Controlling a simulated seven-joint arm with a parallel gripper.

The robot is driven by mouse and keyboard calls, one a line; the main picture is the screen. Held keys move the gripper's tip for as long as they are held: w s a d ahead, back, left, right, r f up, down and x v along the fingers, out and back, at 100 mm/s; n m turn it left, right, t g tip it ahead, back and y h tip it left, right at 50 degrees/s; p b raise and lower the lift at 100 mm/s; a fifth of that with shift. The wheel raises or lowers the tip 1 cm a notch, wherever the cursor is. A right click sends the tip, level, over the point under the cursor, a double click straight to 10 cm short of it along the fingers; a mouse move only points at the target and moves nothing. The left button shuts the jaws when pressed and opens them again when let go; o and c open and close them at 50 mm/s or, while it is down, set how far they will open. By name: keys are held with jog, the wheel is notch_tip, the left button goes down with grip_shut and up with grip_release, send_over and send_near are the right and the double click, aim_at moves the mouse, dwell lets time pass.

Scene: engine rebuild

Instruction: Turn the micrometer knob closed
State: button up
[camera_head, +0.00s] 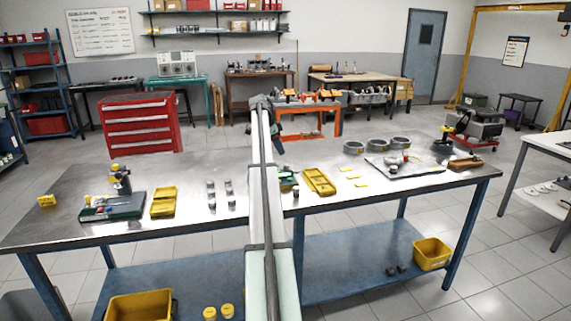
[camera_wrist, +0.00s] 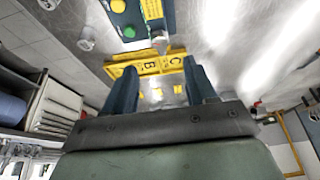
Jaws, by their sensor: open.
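The fingers point toward a yellow tray (camera_wrist: 150,65) marked B and C, just below the cylinder. In the head view a small green device (camera_head: 288,181) shows partly behind my arm, which hides my gripper there.
The yellow tray (camera_head: 319,181) lies right of my arm on the metal workbench (camera_head: 350,205). Several small metal cylinders stand left of it. Further left are another yellow tray (camera_head: 163,201) and a green-based instrument (camera_head: 112,207). Dark rings (camera_head: 377,144) and a mat (camera_head: 405,166) lie right.

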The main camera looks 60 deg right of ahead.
aim_at(287, 165)
jog(key=x, duration=0.8)
jog(key=shift+f, duration=0.4)
grip_shut()
